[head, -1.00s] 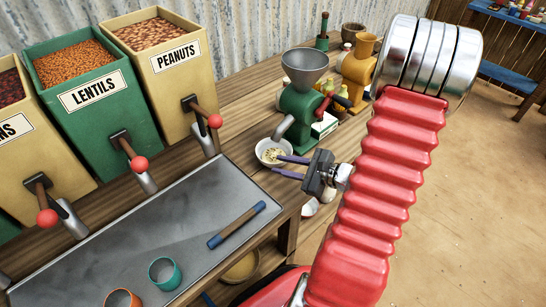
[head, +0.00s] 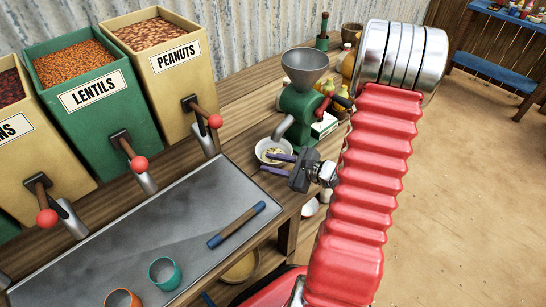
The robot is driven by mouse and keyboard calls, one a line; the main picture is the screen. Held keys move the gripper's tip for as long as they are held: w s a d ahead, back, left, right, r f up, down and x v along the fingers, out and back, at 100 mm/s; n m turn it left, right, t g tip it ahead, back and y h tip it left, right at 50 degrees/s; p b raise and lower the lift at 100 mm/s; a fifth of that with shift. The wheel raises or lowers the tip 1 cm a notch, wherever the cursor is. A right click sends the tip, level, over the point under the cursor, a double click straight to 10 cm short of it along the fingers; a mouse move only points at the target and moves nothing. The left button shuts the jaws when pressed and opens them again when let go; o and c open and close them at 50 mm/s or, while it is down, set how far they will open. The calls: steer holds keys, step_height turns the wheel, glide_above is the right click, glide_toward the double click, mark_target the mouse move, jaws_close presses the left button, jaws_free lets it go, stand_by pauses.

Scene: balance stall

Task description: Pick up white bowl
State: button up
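A small white bowl (head: 261,151) with pale contents stands on the wooden table under the spout of the green grinder (head: 298,105). My gripper (head: 272,163) comes in from the right, with its two purple fingers pointing left and apart. The upper finger overlaps the bowl's front right rim in the picture. The lower finger lies just below the bowl, over the table edge. I see nothing held between the fingers. I cannot tell whether a finger touches the bowl.
The metal tray (head: 150,230) holds a blue-ended bar (head: 237,224), a teal cup (head: 164,273) and an orange cup (head: 122,298). Bins with red-knobbed levers stand behind it. A white item (head: 310,207) shows below the table edge. Bare floor lies to the right.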

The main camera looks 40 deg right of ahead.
steer(key=shift+c, duration=0.4)
jaws_close()
steer(key=shift+r, duration=0.1)
steer(key=shift+r, duration=1.55)
steer(key=shift+s+d+r, duration=0.1)
steer(key=shift+s+d, duration=0.05)
steer(key=shift+s, duration=0.15)
steer(key=s+d, duration=0.3)
steer(key=s, duration=0.5)
steer(key=s+d, duration=0.3)
steer(key=s, duration=0.5)
steer(key=shift+d, duration=0.2)
steer(key=shift+s, duration=0.2)
